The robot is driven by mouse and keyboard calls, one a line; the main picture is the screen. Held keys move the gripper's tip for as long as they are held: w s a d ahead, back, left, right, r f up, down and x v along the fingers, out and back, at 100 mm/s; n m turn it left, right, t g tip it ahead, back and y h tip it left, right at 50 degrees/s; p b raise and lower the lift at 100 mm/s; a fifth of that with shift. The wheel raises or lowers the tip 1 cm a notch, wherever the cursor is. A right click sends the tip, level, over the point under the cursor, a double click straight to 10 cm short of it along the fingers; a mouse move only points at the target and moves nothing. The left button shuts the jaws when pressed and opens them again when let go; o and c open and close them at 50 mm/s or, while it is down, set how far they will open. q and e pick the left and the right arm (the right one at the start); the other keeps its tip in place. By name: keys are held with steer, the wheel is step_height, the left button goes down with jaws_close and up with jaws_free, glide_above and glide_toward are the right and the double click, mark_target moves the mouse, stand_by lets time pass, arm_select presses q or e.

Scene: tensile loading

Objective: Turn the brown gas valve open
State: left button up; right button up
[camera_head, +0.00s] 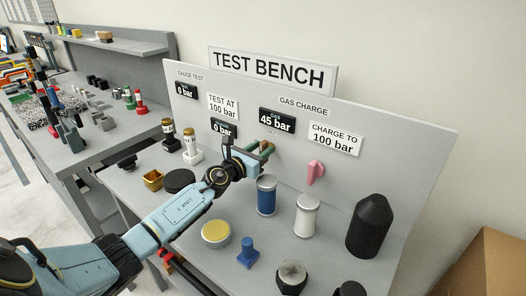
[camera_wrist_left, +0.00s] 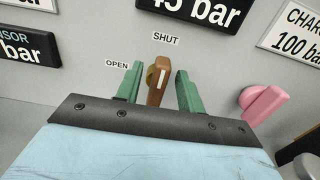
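The brown gas valve (camera_wrist_left: 157,82) is on the grey panel below the 45 bar display. Its handle, with a white stripe, stands nearly upright toward the SHUT label (camera_wrist_left: 166,38); the OPEN label (camera_wrist_left: 117,64) is to its left. My left gripper (camera_wrist_left: 160,88) is open, with its green fingers on either side of the handle. The left finger is very near the handle, and a gap shows at the right finger. In the head view my left gripper (camera_head: 257,151) is at the panel and mostly hides the valve. My right gripper is not in view.
A pink valve handle (camera_head: 315,172) is to the right on the panel. Blue (camera_head: 266,196) and white (camera_head: 306,216) cylinders and a black bottle (camera_head: 369,227) stand on the bench. A yellow-topped round part (camera_head: 216,234) and blue part (camera_head: 248,253) are near my arm.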

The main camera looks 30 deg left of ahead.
arm_select(q)
steer(key=shift+w, duration=0.65)
jaws_close()
steer(key=n, duration=0.4)
steer(key=shift+a+n, duration=0.4)
steer(key=shift+w+a+f+n+p, duration=0.1)
steer(key=shift+a+f+n+p, duration=0.2)
steer(key=shift+n, duration=1.85)
steer(key=shift+s+a+f+n+p, duration=0.1)
steer(key=shift+f+n, duration=0.25)
steer(key=shift+n, duration=1.85)
steer(key=shift+w+a+f+n+p, duration=0.1)
steer(key=shift+a+f+n+p, duration=0.2)
steer(key=shift+n, duration=1.85)
steer(key=shift+d+f, duration=0.1)
steer(key=shift+d, duration=0.05)
